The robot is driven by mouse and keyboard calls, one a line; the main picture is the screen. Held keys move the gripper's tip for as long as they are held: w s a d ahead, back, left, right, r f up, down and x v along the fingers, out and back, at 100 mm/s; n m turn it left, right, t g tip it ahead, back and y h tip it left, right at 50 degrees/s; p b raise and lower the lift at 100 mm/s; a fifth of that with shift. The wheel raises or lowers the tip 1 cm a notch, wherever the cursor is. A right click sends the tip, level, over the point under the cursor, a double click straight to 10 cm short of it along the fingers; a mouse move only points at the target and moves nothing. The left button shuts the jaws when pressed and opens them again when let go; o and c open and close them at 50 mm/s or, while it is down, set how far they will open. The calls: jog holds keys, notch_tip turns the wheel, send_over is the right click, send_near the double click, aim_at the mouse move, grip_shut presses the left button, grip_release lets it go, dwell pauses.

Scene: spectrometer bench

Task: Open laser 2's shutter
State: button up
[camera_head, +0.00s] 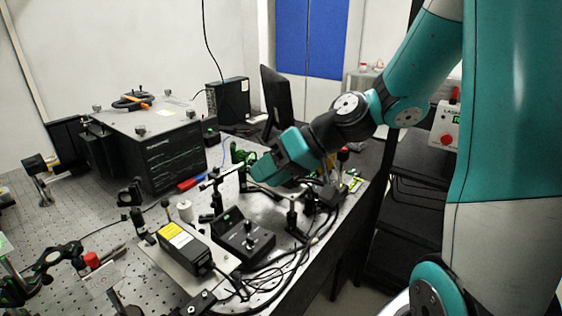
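My gripper (262,168) is at the end of my teal arm, low over the right part of the optical bench. Its fingers are too small and dark to make out, and I cannot tell whether they are open. A light crossbar on a post (222,178) stands just left of it; I cannot tell whether they touch. A black box with a yellow label (178,236), perhaps a laser, lies on a plate nearer the front. A black control box with knobs (244,238) sits to its right. No label reading laser 2 is legible, and I cannot identify its shutter.
A large dark instrument (165,150) stands at the back left of the perforated bench (60,215). A monitor (277,98) and a black case (229,98) are behind. Loose cables (290,262) run along the front right edge. A white box with a red button (447,135) is at the right.

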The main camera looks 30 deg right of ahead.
jog(key=w+d+f+m+t+h+b, duration=0.15)
jog(key=d+m+t, duration=0.25)
jog(key=d, duration=0.7)
jog(key=w+d+f+m+t+h+b, duration=0.1)
jog(key=w+d+f+m+t+h, duration=0.2)
jog(key=d, duration=0.7)
jog(key=shift+m+t+y, duration=0.3)
jog(key=shift+t+y, duration=0.15)
jog(key=shift+t, duration=0.25)
jog(key=p+x, duration=0.5)
jog(key=x, duration=1)
jog(key=shift+w+a+p, duration=0.1)
jog(key=shift+w+p, duration=0.2)
jog(key=shift+w, duration=0.05)
